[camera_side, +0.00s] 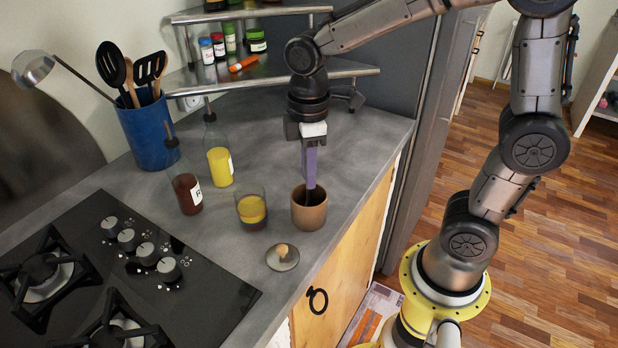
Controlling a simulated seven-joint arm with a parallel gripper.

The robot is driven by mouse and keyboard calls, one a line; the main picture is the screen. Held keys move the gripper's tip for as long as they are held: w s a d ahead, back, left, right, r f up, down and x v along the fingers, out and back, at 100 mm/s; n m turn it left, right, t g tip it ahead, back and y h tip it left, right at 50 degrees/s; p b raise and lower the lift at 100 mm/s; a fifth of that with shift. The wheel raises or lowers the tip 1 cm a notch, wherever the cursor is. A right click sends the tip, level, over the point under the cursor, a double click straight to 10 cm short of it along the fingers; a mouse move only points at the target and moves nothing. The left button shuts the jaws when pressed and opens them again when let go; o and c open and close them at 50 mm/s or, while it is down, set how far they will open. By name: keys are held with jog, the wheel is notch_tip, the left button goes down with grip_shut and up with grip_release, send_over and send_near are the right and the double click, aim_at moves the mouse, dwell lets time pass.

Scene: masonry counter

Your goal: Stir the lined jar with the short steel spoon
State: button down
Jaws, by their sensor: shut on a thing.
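My gripper (313,133) points straight down above the brown cup (309,214) near the counter's front edge. It is shut on an upright utensil with a flat purple-grey handle (311,165). The utensil's lower end is inside the cup and hidden, so I cannot tell whether it is the short steel spoon. Just left of the cup stands a clear glass jar (251,211) with a yellow layer above a dark one. It looks like the lined jar. No utensil shows in it.
A round lid with a wooden knob (283,257) lies in front of the jar. Bottles of yellow liquid (220,166) and dark red liquid (187,193) stand behind left. A blue utensil crock (147,135), a hob (110,270) and a corner shelf (270,76) surround the work area.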

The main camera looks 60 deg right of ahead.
notch_tip(320, 180, up, 9)
jog(key=shift+f, duration=0.2)
jog(key=w+a+r, duration=0.4)
jog(key=w+a, duration=0.3)
jog(key=w, duration=0.2)
notch_tip(320, 180, down, 13)
dwell(1.3)
jog(key=shift+d, duration=0.1)
dwell(0.4)
